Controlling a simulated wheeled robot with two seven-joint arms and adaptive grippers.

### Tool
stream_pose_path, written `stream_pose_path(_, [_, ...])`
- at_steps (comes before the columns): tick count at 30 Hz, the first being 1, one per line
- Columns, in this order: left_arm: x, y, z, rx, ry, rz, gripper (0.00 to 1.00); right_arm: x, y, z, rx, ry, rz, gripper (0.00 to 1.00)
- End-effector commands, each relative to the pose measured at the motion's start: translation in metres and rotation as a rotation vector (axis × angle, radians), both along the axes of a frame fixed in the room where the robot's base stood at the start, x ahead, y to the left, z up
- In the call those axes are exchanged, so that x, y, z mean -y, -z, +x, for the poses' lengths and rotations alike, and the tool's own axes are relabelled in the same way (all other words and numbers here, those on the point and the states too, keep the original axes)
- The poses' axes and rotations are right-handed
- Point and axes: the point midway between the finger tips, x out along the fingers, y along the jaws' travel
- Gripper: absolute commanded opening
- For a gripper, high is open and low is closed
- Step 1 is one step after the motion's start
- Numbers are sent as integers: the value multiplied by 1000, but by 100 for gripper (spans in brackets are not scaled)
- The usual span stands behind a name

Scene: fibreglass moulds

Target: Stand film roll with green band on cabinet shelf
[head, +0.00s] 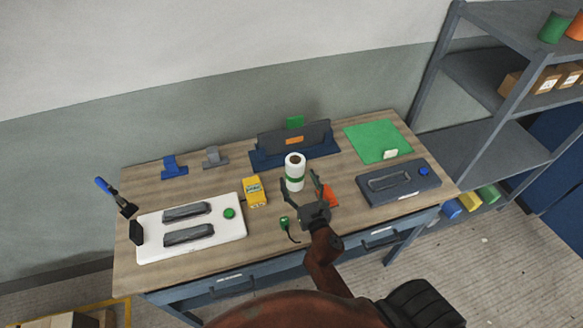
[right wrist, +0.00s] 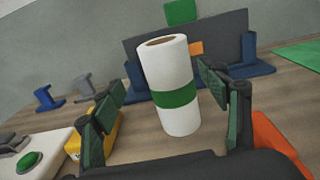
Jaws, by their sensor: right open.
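The film roll with the green band (head: 294,172) is white and stands upright on the workbench (head: 330,165), near its middle. In the right wrist view the film roll (right wrist: 170,84) stands between the open fingers, just beyond their tips. My right gripper (head: 301,185) is open and empty in front of the roll; I cannot tell whether a finger touches it. In the right wrist view the gripper (right wrist: 160,88) shows both green-padded fingers spread. The cabinet shelf is not certain; a grey shelving rack (head: 497,85) stands at the right. My left gripper is not in view.
A yellow device (head: 255,191) stands left of the roll, and an orange item (head: 328,195) lies at its right. A dark panel on a blue stand (head: 295,143) is behind. A white mould plate (head: 190,228) lies left, a dark mould (head: 398,183) right.

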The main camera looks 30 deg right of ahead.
Motion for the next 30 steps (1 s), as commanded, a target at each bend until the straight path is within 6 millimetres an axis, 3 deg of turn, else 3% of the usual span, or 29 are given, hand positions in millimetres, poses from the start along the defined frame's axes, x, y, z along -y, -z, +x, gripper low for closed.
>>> stream_pose_path(9, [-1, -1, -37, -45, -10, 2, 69, 20, 2, 28, 1, 22, 4, 69])
stream_pose_path(15, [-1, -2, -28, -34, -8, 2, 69, 27, 3, 55, 1, 22, 4, 69])
stream_pose_path(22, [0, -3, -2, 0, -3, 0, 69, 27, 4, 61, -1, 20, 2, 69])
stream_pose_path(25, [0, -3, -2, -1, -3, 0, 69, 26, 4, 62, -1, 18, 3, 68])
stream_pose_path(30, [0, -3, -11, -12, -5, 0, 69, 26, 4, 62, -1, 18, 3, 56])
